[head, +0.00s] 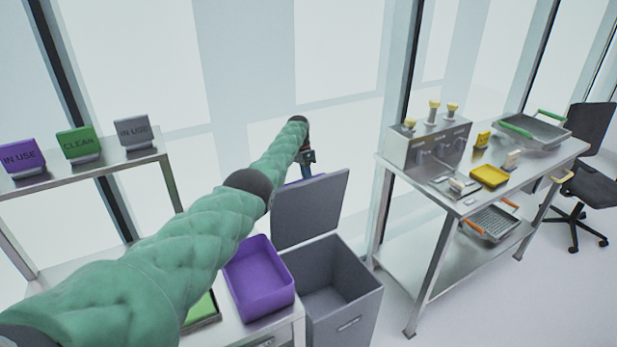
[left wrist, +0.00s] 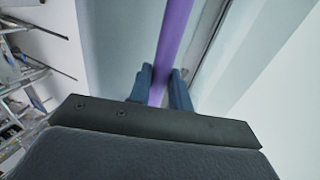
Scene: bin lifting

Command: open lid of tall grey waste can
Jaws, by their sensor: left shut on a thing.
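The tall grey waste can (head: 345,290) stands in the lower middle of the head view, its dark inside showing. Its grey lid (head: 310,210) is raised, tilted up steeply at the back of the can. My left gripper (head: 307,157) is at the lid's upper edge, at the end of the green-sleeved arm. In the left wrist view its two blue fingers (left wrist: 161,86) are shut on a purple strip (left wrist: 172,40), which appears to be the lid's purple edge. My right gripper is not in view.
A purple bin (head: 258,280) sits left of the can, beside a shelf with "IN USE" and "CLEAN" signs (head: 79,143). A steel table (head: 450,200) with instruments and trays stands at right, and an office chair (head: 590,150) beyond. Windows rise close behind the can.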

